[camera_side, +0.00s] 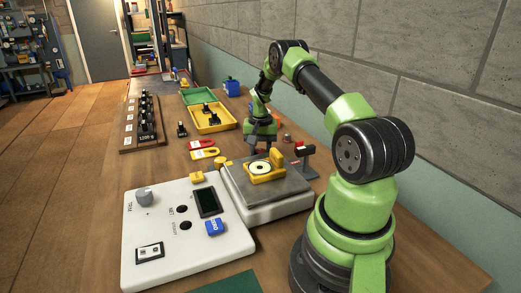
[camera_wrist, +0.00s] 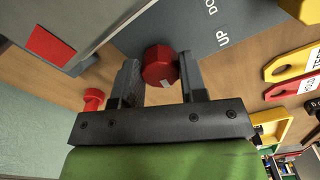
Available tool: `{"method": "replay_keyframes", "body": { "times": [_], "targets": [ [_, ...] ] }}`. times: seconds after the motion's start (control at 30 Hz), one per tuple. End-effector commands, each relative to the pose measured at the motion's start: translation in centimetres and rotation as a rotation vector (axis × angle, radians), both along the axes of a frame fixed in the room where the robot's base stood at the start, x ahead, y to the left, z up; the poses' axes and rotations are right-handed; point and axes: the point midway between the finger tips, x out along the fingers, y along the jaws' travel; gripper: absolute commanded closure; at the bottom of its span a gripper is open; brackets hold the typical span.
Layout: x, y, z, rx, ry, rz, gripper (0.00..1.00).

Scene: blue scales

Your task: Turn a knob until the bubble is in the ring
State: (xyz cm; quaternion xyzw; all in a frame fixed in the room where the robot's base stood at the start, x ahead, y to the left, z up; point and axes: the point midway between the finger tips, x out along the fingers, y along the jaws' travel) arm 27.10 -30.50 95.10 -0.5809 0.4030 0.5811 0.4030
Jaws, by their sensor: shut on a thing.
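My gripper (camera_wrist: 160,80) is shut on a red faceted knob (camera_wrist: 158,66) with a pale mark on its face; one finger is on each side of it in the wrist view. In the side view my gripper (camera_side: 262,146) is low behind the scale (camera_side: 283,190), and the red knob is hidden there. The level (camera_side: 261,168), a pale round dial in a yellow mount, sits on the scale's grey top. The bubble and ring are too small to make out.
A white control panel (camera_side: 180,258) stands in front of the scale. Red and yellow tags (camera_side: 202,148) lie behind. A grey plate (camera_wrist: 205,30) lettered "UP" and a partly cut-off "DO" lies beside the knob. A small red piece (camera_wrist: 92,98) is near my gripper.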

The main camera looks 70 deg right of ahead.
Motion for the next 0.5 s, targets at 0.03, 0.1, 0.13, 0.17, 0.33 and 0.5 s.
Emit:
{"method": "replay_keyframes", "body": {
  "times": [0.03, 0.1, 0.13, 0.17, 0.33, 0.5],
  "targets": [
    [0.02, -0.03, 0.06, -0.002, -0.001, -0.005, 0.85],
    [0.02, -0.03, 0.06, -0.002, -0.001, -0.009, 0.85],
    [0.02, -0.03, 0.06, -0.002, -0.001, -0.01, 0.85],
    [0.02, -0.03, 0.06, -0.002, -0.001, -0.011, 0.85],
    [0.03, -0.04, 0.06, -0.002, -0.001, -0.011, 0.85],
    [0.03, -0.04, 0.06, -0.002, -0.002, -0.01, 0.5]
  ]
}}
